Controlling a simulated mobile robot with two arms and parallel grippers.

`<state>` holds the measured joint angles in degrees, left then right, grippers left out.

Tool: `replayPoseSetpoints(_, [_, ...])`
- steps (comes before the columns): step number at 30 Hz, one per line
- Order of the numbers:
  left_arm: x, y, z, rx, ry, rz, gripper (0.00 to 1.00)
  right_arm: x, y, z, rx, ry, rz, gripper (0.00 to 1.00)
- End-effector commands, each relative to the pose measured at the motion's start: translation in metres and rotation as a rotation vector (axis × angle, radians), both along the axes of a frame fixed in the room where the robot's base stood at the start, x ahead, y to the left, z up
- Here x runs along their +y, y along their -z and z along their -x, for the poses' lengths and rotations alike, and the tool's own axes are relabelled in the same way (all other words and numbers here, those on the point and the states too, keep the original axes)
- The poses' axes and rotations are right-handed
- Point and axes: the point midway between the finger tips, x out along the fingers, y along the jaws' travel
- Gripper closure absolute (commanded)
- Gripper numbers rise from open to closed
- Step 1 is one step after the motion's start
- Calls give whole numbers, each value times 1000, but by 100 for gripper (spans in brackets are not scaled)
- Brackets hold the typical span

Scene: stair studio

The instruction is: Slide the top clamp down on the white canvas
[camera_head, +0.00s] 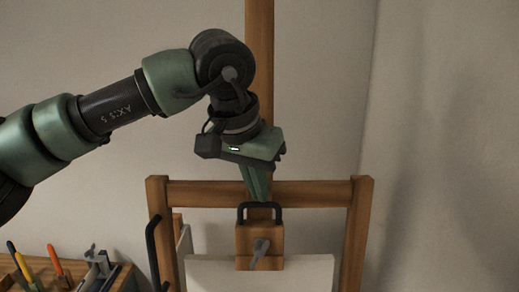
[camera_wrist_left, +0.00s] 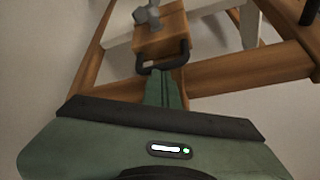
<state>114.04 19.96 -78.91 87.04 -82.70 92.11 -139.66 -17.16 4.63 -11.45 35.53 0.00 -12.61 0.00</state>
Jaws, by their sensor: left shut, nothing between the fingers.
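The top clamp (camera_head: 259,238) is a wooden block with a black handle (camera_head: 278,213) and a grey wing knob (camera_head: 260,250). It sits on the easel's centre mast, and its lower end overlaps the top edge of the white canvas (camera_head: 210,275). My left gripper (camera_head: 258,199) is shut and empty, pointing down with its tips at the handle's top bar. In the left wrist view, the fingertips (camera_wrist_left: 163,72) are right beside the handle (camera_wrist_left: 165,60); I cannot tell if they touch it. The clamp (camera_wrist_left: 161,38) and knob show beyond. My right gripper is not in view.
The wooden easel frame (camera_head: 320,193) has a crossbar behind the clamp and a tall mast (camera_head: 260,60) above. A wooden tool box (camera_head: 123,276) with several tools stands at the lower left. A black handle (camera_head: 153,250) is on the left post. The wall area at the right is clear.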

Motion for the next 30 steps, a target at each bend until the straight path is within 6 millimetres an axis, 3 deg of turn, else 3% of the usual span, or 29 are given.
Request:
replayPoseSetpoints(14, [0,6,0,2,0,-1,100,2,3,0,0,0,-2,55])
replayPoseSetpoints(30, [0,-36,0,1,0,0,100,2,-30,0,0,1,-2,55])
